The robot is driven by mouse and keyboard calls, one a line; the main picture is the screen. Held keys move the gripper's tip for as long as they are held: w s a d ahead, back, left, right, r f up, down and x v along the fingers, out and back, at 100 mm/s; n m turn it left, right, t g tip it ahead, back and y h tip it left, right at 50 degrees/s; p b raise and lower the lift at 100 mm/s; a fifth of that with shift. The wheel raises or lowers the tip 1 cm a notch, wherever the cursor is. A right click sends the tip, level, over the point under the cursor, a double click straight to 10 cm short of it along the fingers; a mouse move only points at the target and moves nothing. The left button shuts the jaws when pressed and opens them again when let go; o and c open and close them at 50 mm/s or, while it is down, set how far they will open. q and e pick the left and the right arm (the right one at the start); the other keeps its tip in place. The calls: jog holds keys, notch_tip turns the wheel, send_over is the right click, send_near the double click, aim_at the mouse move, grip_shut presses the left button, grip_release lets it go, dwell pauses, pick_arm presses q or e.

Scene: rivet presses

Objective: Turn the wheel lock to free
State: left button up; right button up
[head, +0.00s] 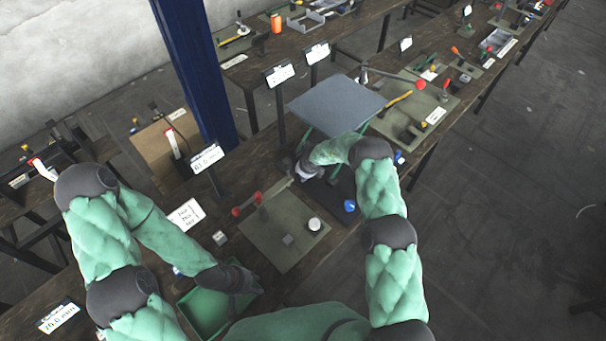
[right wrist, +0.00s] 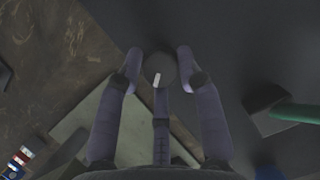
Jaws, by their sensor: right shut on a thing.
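In the right wrist view a dark round knob (right wrist: 161,64), which looks like the wheel lock, carries a short white mark pointing down the picture with a slight tilt. The fingers of my right gripper (head: 306,172) are closed around it, one on each side and one below. In the head view this gripper is beside the dark base plate (head: 331,190), under the front left of a grey raised table (head: 335,104); it hides the knob there. My left gripper (head: 248,283) is low over a green tray (head: 204,312); its fingers are too dark to read.
A grey-green board (head: 273,245) with a red-handled lever (head: 256,200), a white cylinder (head: 314,224) and a grey block (head: 288,240) lies left of my right gripper. A blue knob (head: 349,206) stands close on its right. A blue post (head: 196,75) rises behind.

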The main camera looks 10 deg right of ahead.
pick_arm(q)
jog(key=shift+f+b, duration=0.8)
jog(key=shift+f, duration=0.15)
pick_arm(e)
jog(key=shift+w+d+r+n, duration=0.15)
jog(key=shift+w+n, duration=0.2)
jog(key=shift+n, duration=0.25)
pick_arm(q)
jog(key=shift+f+b, duration=0.55)
pick_arm(e)
jog(key=shift+r+n+y, duration=0.2)
jog(key=shift+n+y, duration=0.2)
jog(key=shift+w, duration=0.1)
jog(key=o, duration=1.1)
pick_arm(q)
jog(key=shift+w, duration=0.1)
pick_arm(e)
jog(key=shift+f, duration=0.1)
jog(key=shift+s, duration=0.2)
jog(key=v, duration=0.7)
jog(key=shift+r, duration=0.25)
